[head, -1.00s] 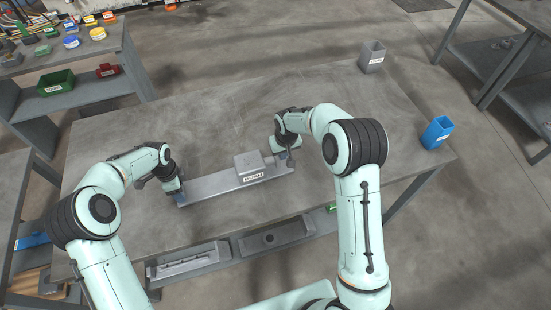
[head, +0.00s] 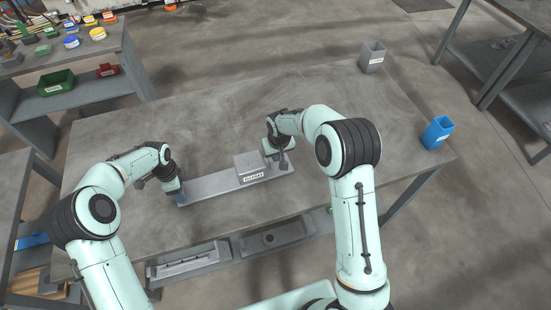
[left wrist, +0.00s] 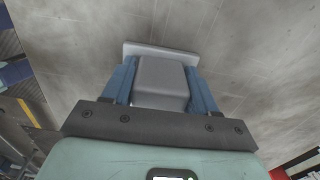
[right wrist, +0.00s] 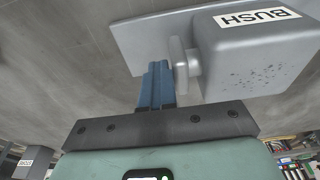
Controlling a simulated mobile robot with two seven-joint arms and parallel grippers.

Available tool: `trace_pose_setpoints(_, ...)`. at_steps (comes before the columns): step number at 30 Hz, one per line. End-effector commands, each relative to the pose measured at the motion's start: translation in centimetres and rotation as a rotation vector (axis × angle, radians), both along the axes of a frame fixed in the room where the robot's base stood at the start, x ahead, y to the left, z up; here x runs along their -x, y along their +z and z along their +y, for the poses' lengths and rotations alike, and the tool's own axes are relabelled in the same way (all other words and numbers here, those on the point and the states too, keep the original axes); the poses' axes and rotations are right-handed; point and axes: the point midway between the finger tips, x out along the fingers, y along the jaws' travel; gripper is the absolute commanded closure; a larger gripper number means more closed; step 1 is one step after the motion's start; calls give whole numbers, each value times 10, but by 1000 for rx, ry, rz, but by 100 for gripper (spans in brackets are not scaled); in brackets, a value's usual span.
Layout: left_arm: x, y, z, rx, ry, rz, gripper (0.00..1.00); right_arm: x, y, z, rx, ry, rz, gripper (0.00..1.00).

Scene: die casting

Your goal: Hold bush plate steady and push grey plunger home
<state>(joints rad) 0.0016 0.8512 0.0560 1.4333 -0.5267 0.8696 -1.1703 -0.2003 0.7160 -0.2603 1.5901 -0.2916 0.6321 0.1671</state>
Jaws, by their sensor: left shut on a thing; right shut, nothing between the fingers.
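The bush plate (head: 212,187) is a long grey bar lying flat on the table. A block labelled BUSH (head: 249,163) stands on it, right of its middle. My left gripper (head: 179,197) is shut on a grey raised end of the plate (left wrist: 160,82), between its blue fingers. My right gripper (head: 279,158) is over the plate's right part, beside the block. In the right wrist view its fingers (right wrist: 157,75) are together and empty. The grey plunger (right wrist: 181,66), a round head on a short stem, sticks out of the block's side. The fingertips are close against its head; contact is unclear.
A grey bin (head: 373,58) and a blue bin (head: 437,132) stand at the right. The back of the table (head: 240,105) is clear. Shelves with small parts stand at the left.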

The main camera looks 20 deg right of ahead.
Motion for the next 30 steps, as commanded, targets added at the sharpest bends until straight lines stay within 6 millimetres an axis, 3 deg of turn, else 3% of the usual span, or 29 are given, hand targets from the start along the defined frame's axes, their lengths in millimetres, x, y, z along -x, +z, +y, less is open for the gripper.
trace_pose_setpoints(20,4,-6,1,-1,1,11,100,1,-1,17,-4,3,1,100)
trace_pose_setpoints(30,4,-6,1,-1,1,11,100,1,-1,6,-2,0,1,100)
